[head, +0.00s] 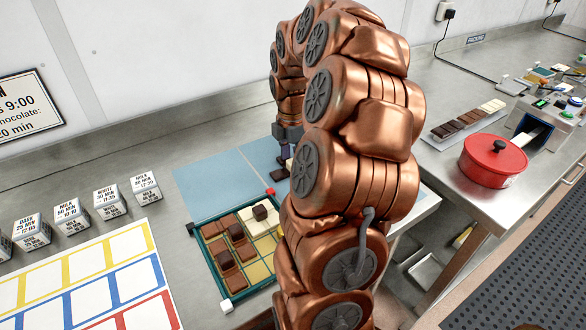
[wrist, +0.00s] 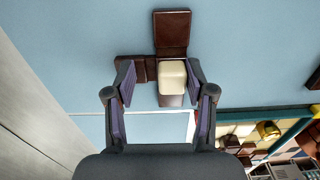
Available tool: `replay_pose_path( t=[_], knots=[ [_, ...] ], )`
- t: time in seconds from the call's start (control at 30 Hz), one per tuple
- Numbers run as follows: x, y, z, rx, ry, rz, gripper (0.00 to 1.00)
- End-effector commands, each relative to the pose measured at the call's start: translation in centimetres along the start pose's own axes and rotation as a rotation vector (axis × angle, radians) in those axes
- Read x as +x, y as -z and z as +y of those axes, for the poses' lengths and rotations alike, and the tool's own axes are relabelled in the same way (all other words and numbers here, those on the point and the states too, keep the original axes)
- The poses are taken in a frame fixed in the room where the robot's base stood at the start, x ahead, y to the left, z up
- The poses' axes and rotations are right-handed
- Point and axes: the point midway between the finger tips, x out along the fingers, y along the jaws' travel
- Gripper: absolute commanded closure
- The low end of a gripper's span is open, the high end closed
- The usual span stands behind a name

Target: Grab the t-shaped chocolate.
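In the wrist view a dark brown t-shaped chocolate (wrist: 172,30) lies on the blue mat (wrist: 75,45). One arm of it extends left, and a cream cube (wrist: 172,76) sits over its middle, hiding that part. My gripper (wrist: 162,72) is open, with one finger on each side of the cube. The left finger overlaps the chocolate's left arm in the picture; I cannot tell whether it touches. In the head view my gripper (head: 286,152) is low over the mat, with part of the dark chocolate (head: 278,173) showing beside it. My arm hides much there.
A green-framed tray (head: 206,262) with brown and white pieces, some topped with dark cubes, stands just in front of the mat. Labelled blocks (head: 71,214) and a coloured grid sheet (head: 90,270) lie left. A red pot (head: 493,160) stands on the right-hand bench.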

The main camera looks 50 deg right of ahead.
Motion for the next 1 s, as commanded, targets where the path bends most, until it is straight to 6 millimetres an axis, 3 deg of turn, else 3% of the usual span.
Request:
replay_pose_path(
  t=[0.5, 0.57, 0.6, 1.0],
  knots=[
    [0.5, 0.2, 0.1, -0.002, 0.002, 0.005, 0.85],
    [0.3, 0.2, 0.1, -0.002, 0.002, 0.005, 0.92],
    [0.0, 0.2, 0.1, -0.002, 0.002, 0.004, 1.00],
    [-6.4, 0.1, 0.2, -0.001, -0.003, 0.001, 1.00]
  ],
)
